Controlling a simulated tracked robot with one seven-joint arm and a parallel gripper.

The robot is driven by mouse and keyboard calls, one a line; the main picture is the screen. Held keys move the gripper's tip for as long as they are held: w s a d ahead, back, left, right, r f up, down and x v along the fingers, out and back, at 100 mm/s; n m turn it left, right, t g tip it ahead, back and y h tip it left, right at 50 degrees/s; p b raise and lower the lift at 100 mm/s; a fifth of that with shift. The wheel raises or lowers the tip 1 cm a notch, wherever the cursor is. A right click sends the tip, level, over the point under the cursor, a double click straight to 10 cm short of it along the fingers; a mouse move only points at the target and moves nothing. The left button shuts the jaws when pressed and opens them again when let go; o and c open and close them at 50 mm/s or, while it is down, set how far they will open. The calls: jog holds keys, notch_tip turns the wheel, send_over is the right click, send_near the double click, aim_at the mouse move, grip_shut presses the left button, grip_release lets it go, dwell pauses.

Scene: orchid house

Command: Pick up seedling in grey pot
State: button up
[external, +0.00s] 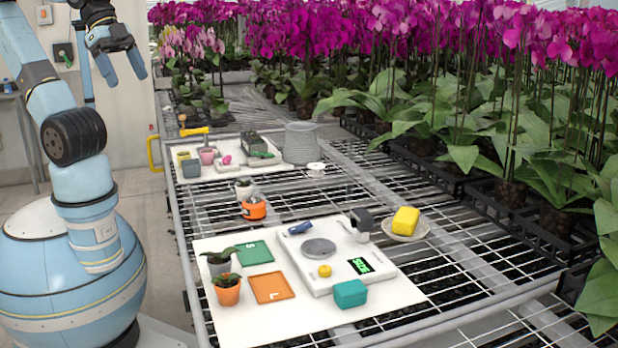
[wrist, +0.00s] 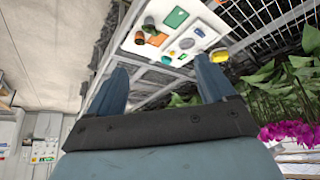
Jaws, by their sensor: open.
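The seedling in the grey pot (external: 219,265) stands upright at the left edge of the white mat (external: 240,328) in the external view. It has dark green leaves and stands just behind an orange pot (external: 227,292) with another seedling. My gripper (external: 122,74) is raised at the upper left, well above and apart from the pots, and is empty. In the wrist view my gripper (wrist: 160,72) has its two blue fingers spread wide, with the mat far off between and beyond them.
Green (external: 255,253) and orange trays (external: 271,287) lie beside the pots. A white scale (external: 330,275), teal box (external: 350,293) and yellow sponge (external: 405,221) are to the right. An orange-banded object (external: 253,208) and a small pale pot (external: 243,189) stand behind. Orchids crowd the right side.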

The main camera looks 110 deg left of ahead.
jog(key=w+d+f+n+t+h, duration=0.1)
jog(key=w+d+f+n, duration=0.2)
jog(key=w+d+f, duration=0.7)
jog(key=w+d+f+n+t+h, duration=0.1)
jog(key=w+d+f+n+t, duration=0.15)
jog(key=w+d+f, duration=0.6)
jog(key=n+t+y, duration=0.2)
jog(key=t+y, duration=0.5)
jog(key=y, duration=0.4)
send_near(221, 262)
jog(key=shift+g, duration=0.25)
jog(key=x, duration=0.6)
jog(key=r+x, duration=0.1)
jog(key=x, duration=0.3)
